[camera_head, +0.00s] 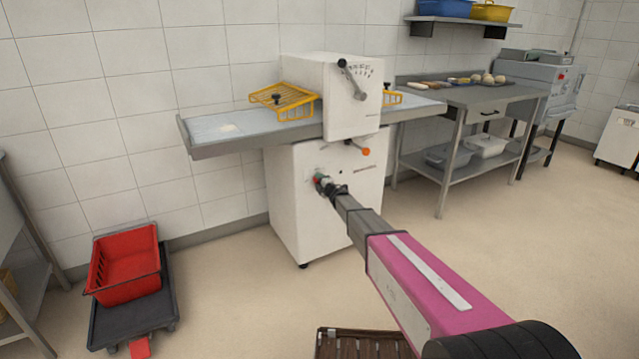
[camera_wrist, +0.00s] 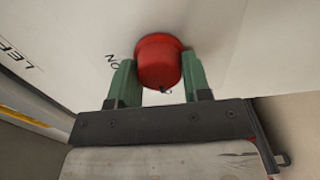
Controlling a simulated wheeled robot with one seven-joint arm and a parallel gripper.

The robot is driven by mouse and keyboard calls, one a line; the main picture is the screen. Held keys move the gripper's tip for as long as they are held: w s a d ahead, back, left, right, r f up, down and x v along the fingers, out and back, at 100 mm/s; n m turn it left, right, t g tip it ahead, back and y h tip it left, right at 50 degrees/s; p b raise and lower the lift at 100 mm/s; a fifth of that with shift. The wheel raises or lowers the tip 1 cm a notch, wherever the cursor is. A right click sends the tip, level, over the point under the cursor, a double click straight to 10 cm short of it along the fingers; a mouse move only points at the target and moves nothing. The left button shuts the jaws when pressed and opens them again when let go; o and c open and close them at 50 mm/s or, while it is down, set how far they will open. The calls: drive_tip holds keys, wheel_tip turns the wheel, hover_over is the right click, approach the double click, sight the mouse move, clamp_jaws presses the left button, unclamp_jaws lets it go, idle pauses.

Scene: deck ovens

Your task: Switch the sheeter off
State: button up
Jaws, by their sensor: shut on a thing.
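The sheeter (camera_head: 332,168) is a white machine with a flat metal bed and a lever with a dial on its upper housing. A red round knob (camera_wrist: 158,62) sticks out of its white front panel in the wrist view, with the letters "NO" printed beside it. My gripper (camera_wrist: 155,85) has green fingers, one on each side of the red knob, and is shut on it. In the head view my gripper (camera_head: 321,182) is at the lower front of the sheeter, and its fingers mostly hide the knob.
An orange-tipped lever (camera_head: 364,151) sticks out just above my gripper. Yellow wire guards (camera_head: 284,100) stand on the bed. A red crate (camera_head: 125,266) on a dark dolly is at the left, and a steel table (camera_head: 470,97) is at the right.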

idle(0.5)
drive_tip(key=o, duration=0.9)
drive_tip(key=v, duration=1)
drive_tip(key=shift+s+d, duration=0.25)
drive_tip(key=shift+s, duration=0.1)
